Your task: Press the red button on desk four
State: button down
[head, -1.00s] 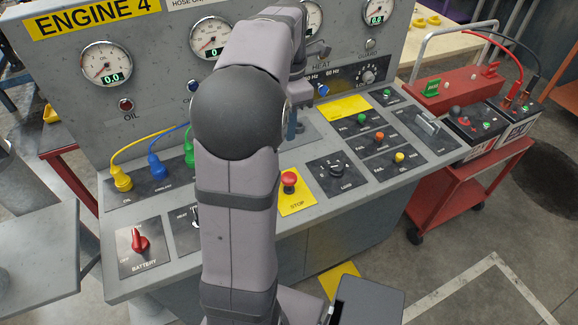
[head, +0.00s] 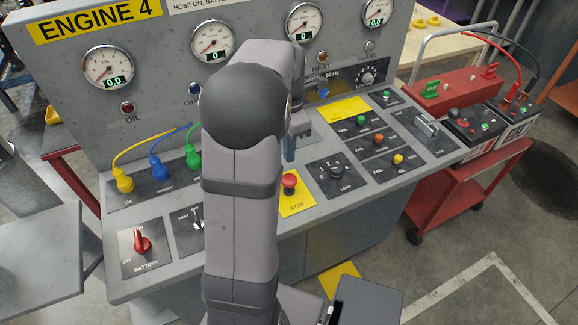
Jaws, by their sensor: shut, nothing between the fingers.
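The desk labelled ENGINE 4 (head: 85,22) fills the middle of the head view. Its red mushroom button (head: 289,181) sits on a yellow plate marked STOP (head: 297,206), on the sloped panel. My gripper (head: 290,152) is shut and empty, with its blue-grey tip pointing down. In the picture the tip is just above the red button; a small gap seems to show between them, but the exact height is hard to tell. My arm hides part of the yellow plate's left side and the panel beside it.
A red battery knob (head: 141,243) and cable plugs (head: 124,181) are left of my arm. A load dial (head: 335,171) and several small coloured buttons (head: 379,138) are to the right. A red cart (head: 470,170) with batteries stands right of the desk.

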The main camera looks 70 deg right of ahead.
aim_at(289, 178)
notch_tip(289, 178, down, 7)
jog(key=shift+f+p, duration=0.1)
jog(key=shift+p, duration=0.95)
notch_tip(289, 178, down, 3)
jog(key=shift+r+b, duration=0.15)
jog(key=shift+b, duration=0.7)
jog(key=shift+a, duration=0.15)
